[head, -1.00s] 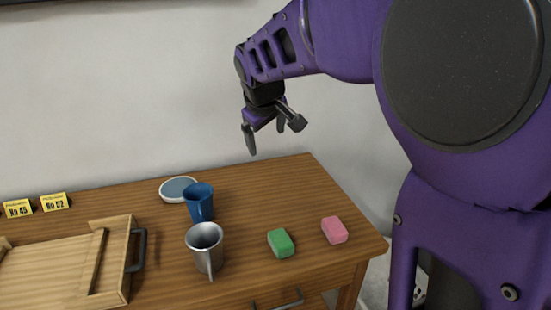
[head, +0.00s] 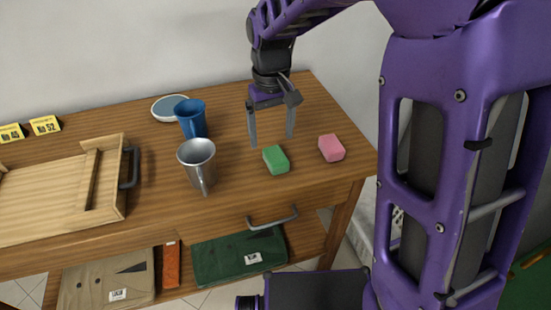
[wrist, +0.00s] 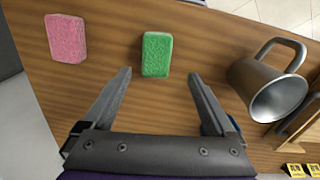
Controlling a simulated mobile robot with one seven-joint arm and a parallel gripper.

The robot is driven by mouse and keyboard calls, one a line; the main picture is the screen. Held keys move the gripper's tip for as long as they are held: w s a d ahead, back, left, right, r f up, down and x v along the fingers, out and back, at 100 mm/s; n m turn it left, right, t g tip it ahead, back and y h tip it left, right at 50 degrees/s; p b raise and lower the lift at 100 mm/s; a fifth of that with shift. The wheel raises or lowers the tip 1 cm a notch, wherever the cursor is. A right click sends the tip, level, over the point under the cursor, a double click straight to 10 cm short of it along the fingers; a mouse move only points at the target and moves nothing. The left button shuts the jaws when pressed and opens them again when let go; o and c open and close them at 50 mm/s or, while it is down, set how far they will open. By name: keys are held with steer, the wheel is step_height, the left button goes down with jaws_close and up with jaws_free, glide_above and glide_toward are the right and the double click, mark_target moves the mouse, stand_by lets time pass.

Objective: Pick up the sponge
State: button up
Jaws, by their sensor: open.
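Two sponge-like blocks lie flat on the wooden table: a green one (head: 276,160) and a pink one (head: 331,148) to its right. Both also show in the wrist view, green (wrist: 157,54) near the middle and pink (wrist: 66,38) at upper left. My gripper (head: 272,140) is open and empty, pointing down just behind the green block in the head view. In the wrist view the green block shows ahead of the fingers, roughly between the two tips. The fingers do not appear to touch either block.
A metal mug (head: 198,165), a blue cup (head: 192,119) and a round, white-rimmed dish (head: 165,108) stand left of my gripper. A wooden tray (head: 118,185) with a dark handle is further left. The table's right edge is close to the pink block.

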mark_target(276, 155)
steer(key=f, duration=0.2)
steer(key=f+b, duration=0.1)
steer(key=f, duration=0.1)
steer(key=d+f, duration=0.1)
steer(key=shift+s+f, duration=0.2)
steer(key=shift+f, duration=0.2)
steer(key=shift+a+f, duration=0.1)
steer(key=shift+f, duration=0.45)
steer(key=c, duration=1.4)
step_height(276, 155, up, 10)
steer(key=shift+r+p, duration=0.1)
steer(key=shift+p, duration=0.75)
